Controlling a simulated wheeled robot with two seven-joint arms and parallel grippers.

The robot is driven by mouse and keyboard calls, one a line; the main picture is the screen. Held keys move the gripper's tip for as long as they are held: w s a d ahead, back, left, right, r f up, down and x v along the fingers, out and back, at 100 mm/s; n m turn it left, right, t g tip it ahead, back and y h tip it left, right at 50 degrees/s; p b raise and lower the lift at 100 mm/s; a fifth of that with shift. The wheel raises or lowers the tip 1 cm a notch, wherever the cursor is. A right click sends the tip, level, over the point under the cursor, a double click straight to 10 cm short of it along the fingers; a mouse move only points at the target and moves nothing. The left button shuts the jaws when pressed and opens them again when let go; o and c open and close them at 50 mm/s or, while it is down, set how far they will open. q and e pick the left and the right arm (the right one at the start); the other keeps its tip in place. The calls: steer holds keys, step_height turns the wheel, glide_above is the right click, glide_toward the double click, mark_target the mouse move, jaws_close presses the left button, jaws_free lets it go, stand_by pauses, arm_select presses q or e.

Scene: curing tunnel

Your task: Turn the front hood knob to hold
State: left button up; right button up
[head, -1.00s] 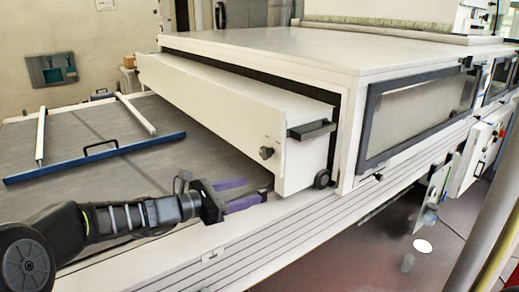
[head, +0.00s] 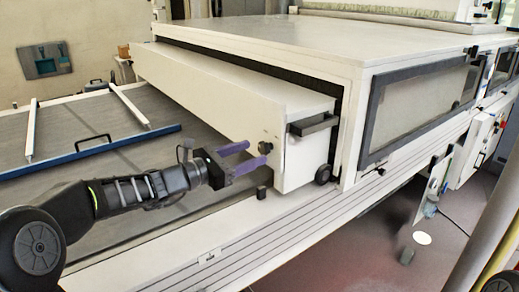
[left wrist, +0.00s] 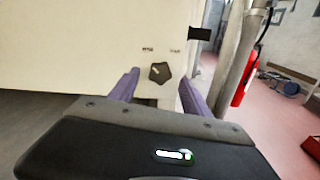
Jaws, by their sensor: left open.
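The front hood knob (head: 265,148) is a small dark knob on the front face of the white hood (head: 215,95), near its right end. In the left wrist view the knob (left wrist: 160,72) is dark with several lobes and a light pointer mark, below two small labels too blurred to read. My left gripper (head: 250,155) is open, with purple fingers pointing at the knob. In the left wrist view the fingers (left wrist: 155,88) stand to either side below the knob, and nothing is between them. My right gripper is not in view.
A dark handle (head: 313,126) sticks out from the hood's end, right of the knob. A black wheel (head: 323,174) and a small dark block (head: 261,192) are below.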

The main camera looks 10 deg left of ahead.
mark_target(261, 149)
arm_select(q)
steer(key=shift+x, duration=1.9)
jaws_close()
